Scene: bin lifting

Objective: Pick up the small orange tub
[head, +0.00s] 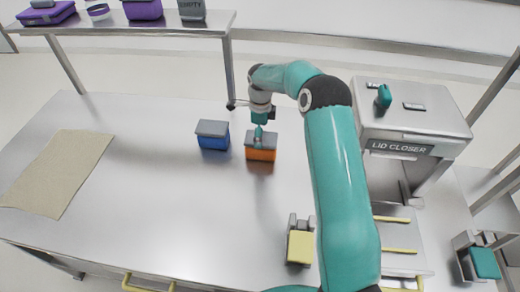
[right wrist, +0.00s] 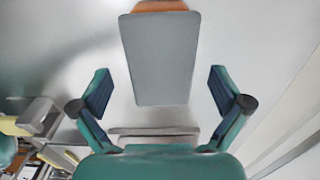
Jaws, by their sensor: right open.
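The small orange tub (head: 262,155) stands on the steel table in the head view, with a grey lid on it. My right gripper (head: 258,140) is right over this tub, pointing down. In the right wrist view the open fingers of the right gripper (right wrist: 160,78) sit either side of the grey lid, with a gap on each side. A strip of the orange tub (right wrist: 160,6) shows at the top edge there. I cannot tell how far the fingertips are above the lid. My left gripper is not in view.
A blue tub (head: 213,142) with a grey lid stands just left of the orange one. A yellow tub (head: 300,247) stands near the front. The lid closer (head: 412,120) is at the right. A beige mat (head: 58,172) lies at the left. A shelf (head: 130,27) runs behind.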

